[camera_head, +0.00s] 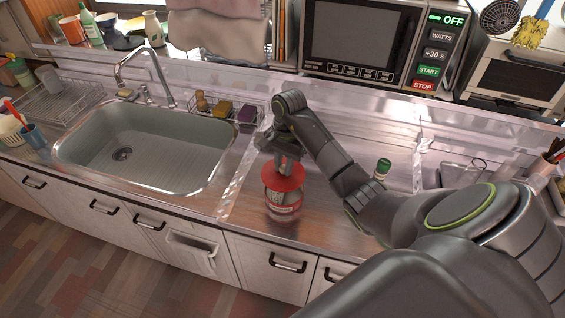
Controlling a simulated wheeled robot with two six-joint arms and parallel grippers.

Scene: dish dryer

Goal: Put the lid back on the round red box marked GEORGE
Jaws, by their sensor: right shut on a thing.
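The round red box (284,210) stands upright on the steel counter, right of the sink. It has a pale label whose text is too small to read. The red lid (273,181) is directly over the box's top. I cannot tell whether it rests on the rim or hovers just above it. My right gripper (287,163) points down from above and is shut on the lid, at its top middle. The fingertips are small and partly hidden. My left gripper is not in view.
The sink (150,140) lies to the left, with a wire rack of sponges (222,108) behind its right end. A green-capped bottle (383,165) stands right of the box, close to my right arm. A microwave (372,45) is at the back. The counter's front edge is close to the box.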

